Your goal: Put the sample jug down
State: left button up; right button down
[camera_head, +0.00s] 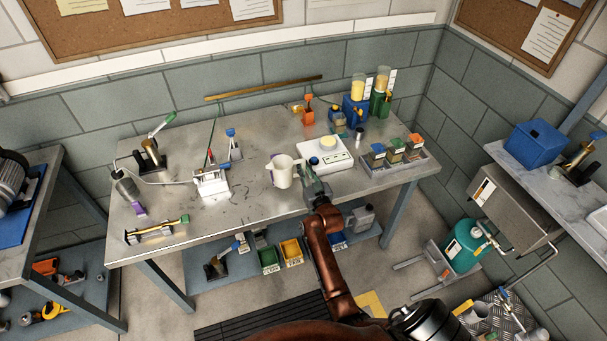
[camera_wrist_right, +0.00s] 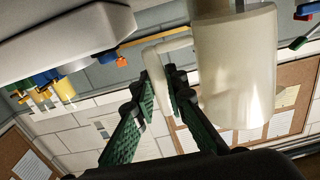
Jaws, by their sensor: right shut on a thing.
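The sample jug (camera_head: 282,172) is a pale cream jug near the middle of the workbench, left of the white scale. In the right wrist view its body (camera_wrist_right: 236,75) fills the right side, with its handle (camera_wrist_right: 152,78) to the left. My right gripper (camera_head: 312,186) reaches in from the front and is shut on the jug's handle. Its green-padded fingers (camera_wrist_right: 160,88) lie on either side of the handle. The jug looks upright in the head view. I cannot tell whether its base touches the bench. My left gripper is not in view.
The white scale (camera_head: 327,158) with a yellowish round piece on it stands close right of the jug. A white device with levers (camera_head: 211,182) stands to the left. A tray of small containers (camera_head: 392,160) is at the right end. Bare benchtop (camera_head: 250,208) lies front-left of the jug.

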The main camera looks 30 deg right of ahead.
jog(key=f, duration=0.3)
jog(key=shift+w+f+b, duration=0.2)
jog(key=shift+b, duration=0.1)
jog(key=c, duration=2.4)
grip_release()
jog(key=shift+f, duration=0.2)
jog(key=o, duration=0.5)
jog(key=shift+c, duration=0.2)
jog(key=shift+r, duration=0.1)
jog(key=shift+r, duration=0.2)
jog(key=p+v, duration=0.1)
jog(key=v, duration=1.1)
